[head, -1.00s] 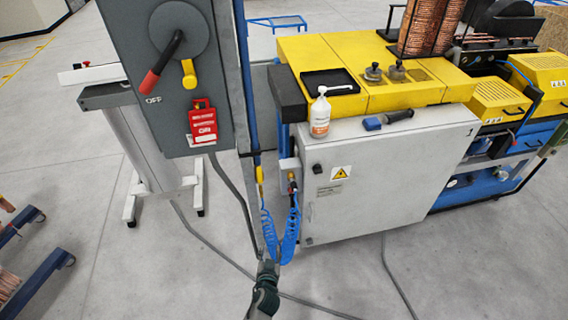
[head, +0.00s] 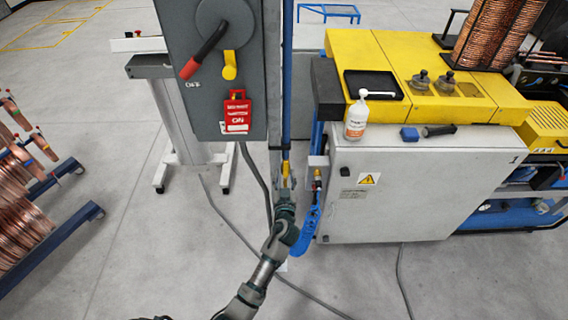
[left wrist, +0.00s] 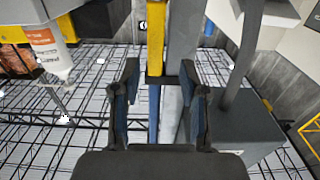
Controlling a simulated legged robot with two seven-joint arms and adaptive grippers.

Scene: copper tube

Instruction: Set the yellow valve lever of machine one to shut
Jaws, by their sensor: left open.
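The yellow valve lever (head: 286,168) is a small upright bar low on the blue vertical pipe (head: 287,90), left of machine one's grey cabinet (head: 420,190), which is marked 1. My left gripper (head: 284,184) is at the lever's lower part, with the arm coming up from below. In the left wrist view the gripper (left wrist: 160,82) is open, one finger on each side. The yellow lever (left wrist: 155,42) stands between the fingers, nearer the left one, with visible gaps; contact does not show. My right gripper is not in view.
A grey switch box (head: 210,75) with a red-tipped handle and red tag (head: 236,112) stands close on the left. A white bottle (head: 356,118) stands on the cabinet. Copper coils (head: 20,225) are far left.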

